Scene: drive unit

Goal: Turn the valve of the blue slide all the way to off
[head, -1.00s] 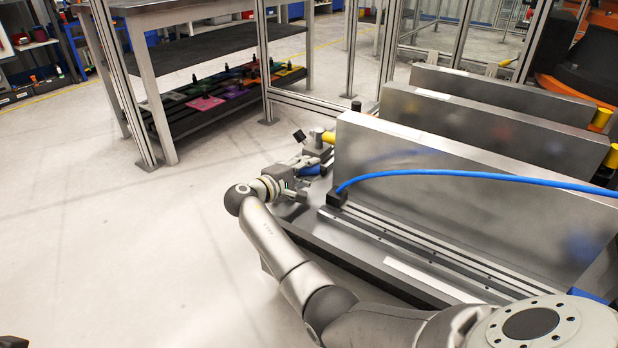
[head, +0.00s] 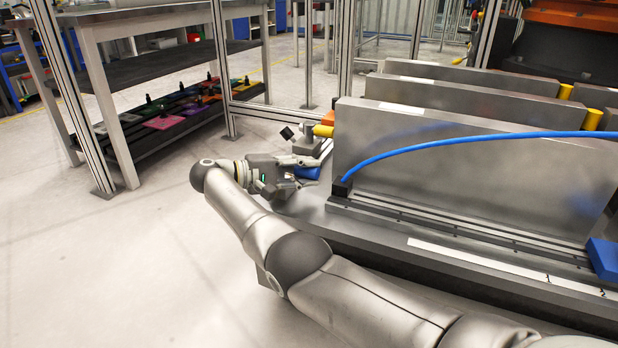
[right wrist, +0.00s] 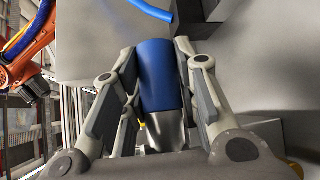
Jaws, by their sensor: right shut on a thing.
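The blue valve handle (right wrist: 159,78) is a rounded blue grip with a bare metal end, between the two fingers of my right gripper (right wrist: 154,75) in the right wrist view. The fingers close on it from both sides. In the head view my right gripper (head: 308,168) is at the left end of the machine, and only a small blue patch of the handle (head: 308,173) shows beside the fingers. The rest of the valve is hidden there. A blue block (head: 604,258) sits on the rail at the right; I cannot tell whether it is the blue slide. My left gripper is out of view.
A tall metal plate (head: 470,180) stands right of the gripper, with more plates behind it. A blue hose (head: 470,142) arches across its face. A yellow cylinder (head: 323,131) is just behind the gripper. A workbench (head: 150,50) stands back left; the floor (head: 90,250) at left is clear.

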